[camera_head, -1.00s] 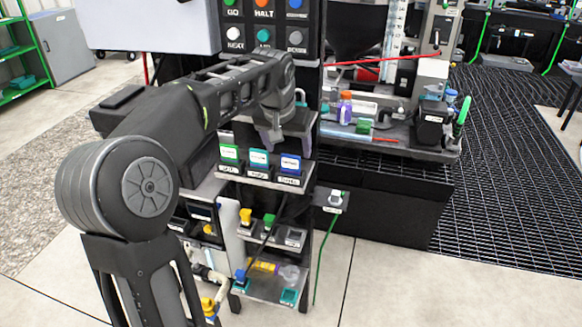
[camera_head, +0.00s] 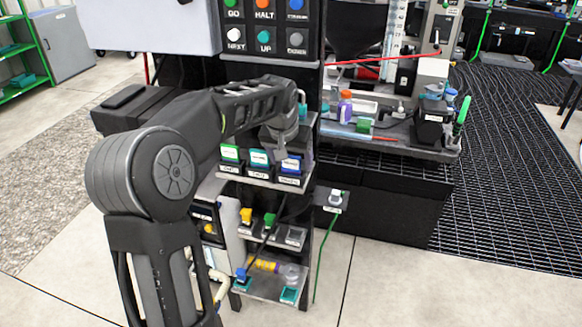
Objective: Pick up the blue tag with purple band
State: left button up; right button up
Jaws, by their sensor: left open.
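The blue tag (camera_head: 291,164) stands in the right-hand dark holder of a row of three on the upper shelf of the rack. It has a white label; a purple band is too small to make out. My left gripper (camera_head: 282,158) points down at the tag's upper left and partly covers it. Its fingers are open, and I cannot tell whether they touch the tag. A green tag (camera_head: 230,152) and a teal tag (camera_head: 258,157) stand in the holders to the left. My right gripper is not in view.
A panel of labelled buttons (camera_head: 264,37) rises above the rack. A bench (camera_head: 405,146) with bottles stands to the right.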

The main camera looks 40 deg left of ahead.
pick_arm(q)
jog(key=shift+c, duration=0.4)
jog(key=c, duration=1.3)
